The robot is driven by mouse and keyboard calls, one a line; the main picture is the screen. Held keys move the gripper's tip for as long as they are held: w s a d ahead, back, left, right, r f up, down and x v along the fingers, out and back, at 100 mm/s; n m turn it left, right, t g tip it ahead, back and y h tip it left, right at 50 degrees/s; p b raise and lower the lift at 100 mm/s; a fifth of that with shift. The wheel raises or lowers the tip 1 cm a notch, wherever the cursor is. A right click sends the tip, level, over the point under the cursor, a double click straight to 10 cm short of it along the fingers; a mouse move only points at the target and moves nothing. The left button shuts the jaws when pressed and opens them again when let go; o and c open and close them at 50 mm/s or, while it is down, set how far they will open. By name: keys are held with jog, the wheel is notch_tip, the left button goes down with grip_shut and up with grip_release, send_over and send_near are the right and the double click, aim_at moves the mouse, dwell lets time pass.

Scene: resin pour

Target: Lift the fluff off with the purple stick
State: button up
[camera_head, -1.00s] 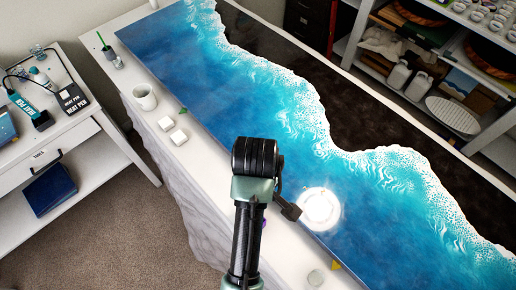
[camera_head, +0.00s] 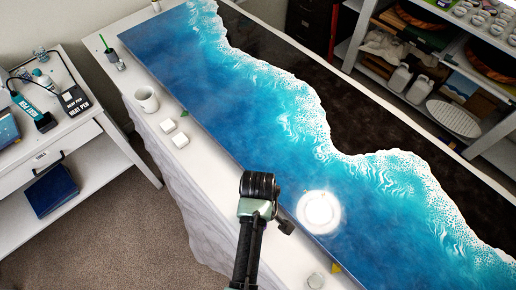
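My gripper (camera_head: 286,227) is a small dark shape beyond my wrist, low over the near edge of the blue resin panel (camera_head: 240,110). My arm blocks much of it, so its fingers and anything between them cannot be made out. I cannot pick out the purple stick; my arm covers part of the white table edge. I cannot make out any fluff on the panel, which shows blue, turquoise and white wave patterns and a dark strip. A bright round glare (camera_head: 318,211) lies on the panel just right of my gripper.
A yellow wedge (camera_head: 336,267) touches the panel edge. Side desk left, shelves right.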

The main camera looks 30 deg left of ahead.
grip_shut()
dwell(0.6)
